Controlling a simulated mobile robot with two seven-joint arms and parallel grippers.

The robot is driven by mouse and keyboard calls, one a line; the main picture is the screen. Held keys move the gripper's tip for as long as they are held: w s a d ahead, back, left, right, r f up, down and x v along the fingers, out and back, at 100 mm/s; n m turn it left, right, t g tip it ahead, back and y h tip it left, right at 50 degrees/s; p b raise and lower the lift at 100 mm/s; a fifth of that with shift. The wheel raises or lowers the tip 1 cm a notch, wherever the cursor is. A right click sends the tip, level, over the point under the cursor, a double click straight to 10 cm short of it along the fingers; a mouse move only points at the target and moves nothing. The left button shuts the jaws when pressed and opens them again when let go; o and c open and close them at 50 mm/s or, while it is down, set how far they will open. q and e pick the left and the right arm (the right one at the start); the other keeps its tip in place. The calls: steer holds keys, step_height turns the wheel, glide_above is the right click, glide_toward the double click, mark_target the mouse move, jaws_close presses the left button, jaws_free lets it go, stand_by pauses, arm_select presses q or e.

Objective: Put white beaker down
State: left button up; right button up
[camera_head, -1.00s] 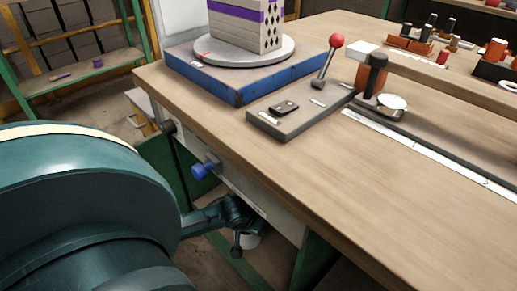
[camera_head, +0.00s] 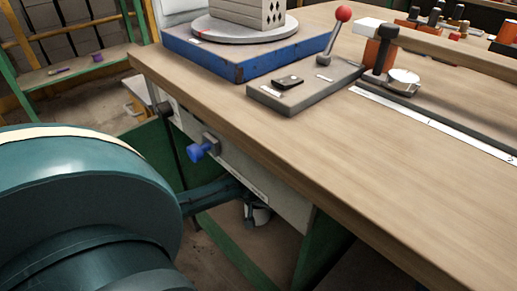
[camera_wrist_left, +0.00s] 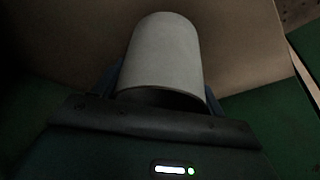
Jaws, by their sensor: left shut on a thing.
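That view is dark, and I cannot tell whether the beaker touches a surface. My right gripper is in neither view.
The wooden table (camera_head: 400,180) has a wide bare top. Its side carries a blue knob (camera_head: 201,151). A green leg (camera_head: 318,245) stands right of the beaker.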

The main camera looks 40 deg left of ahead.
arm_select(q)
steer(key=shift+w+r, duration=0.1)
steer(key=shift+r, duration=0.05)
steer(key=shift+f, duration=0.25)
steer(key=shift+f, duration=0.1)
steer(key=shift+f, duration=0.25)
steer(key=o, duration=1.2)
